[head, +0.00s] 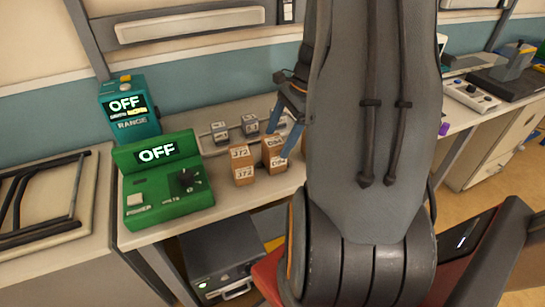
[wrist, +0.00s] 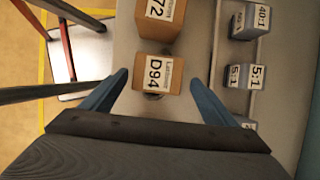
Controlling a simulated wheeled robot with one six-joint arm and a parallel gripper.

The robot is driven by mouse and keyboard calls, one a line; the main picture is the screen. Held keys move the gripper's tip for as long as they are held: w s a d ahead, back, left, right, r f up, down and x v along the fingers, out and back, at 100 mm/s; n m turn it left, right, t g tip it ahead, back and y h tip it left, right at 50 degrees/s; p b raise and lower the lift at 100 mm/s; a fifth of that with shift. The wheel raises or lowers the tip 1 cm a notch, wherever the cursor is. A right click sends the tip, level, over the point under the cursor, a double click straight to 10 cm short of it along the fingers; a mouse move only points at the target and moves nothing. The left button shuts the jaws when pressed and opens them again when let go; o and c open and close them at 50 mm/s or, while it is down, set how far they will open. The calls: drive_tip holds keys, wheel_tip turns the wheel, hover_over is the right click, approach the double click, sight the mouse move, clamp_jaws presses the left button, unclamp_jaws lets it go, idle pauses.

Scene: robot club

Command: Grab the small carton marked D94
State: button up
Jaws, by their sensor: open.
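The small brown carton marked D94 (wrist: 152,76) shows its white label in the wrist view, just ahead of and between my blue fingertips. It also stands on the bench in the head view (head: 273,160), partly covered by a finger. My gripper (wrist: 159,78) is open, with a finger on each side of the carton and a wider gap on the right. In the head view my gripper (head: 278,144) reaches down at the carton. Whether a finger touches it I cannot tell.
A carton marked J72 (head: 243,168) stands close beside it, also in the wrist view (wrist: 160,18). Small grey blocks marked 5:1 (wrist: 240,75) and 40:1 (wrist: 250,20) sit on a tray to the right. A green OFF box (head: 165,185) stands left.

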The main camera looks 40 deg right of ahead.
sight(265, 166)
drive_tip(key=p+x, duration=0.1)
drive_tip(key=x, duration=0.5)
drive_tip(key=shift+s+a+f+p, duration=0.15)
drive_tip(key=shift+a+p, duration=0.2)
drive_tip(key=shift+a+f, duration=0.2)
drive_tip(key=shift+f, duration=0.45)
drive_tip(key=shift+c, duration=0.3)
drive_tip(key=c, duration=1.2)
drive_tip(key=shift+r, duration=0.15)
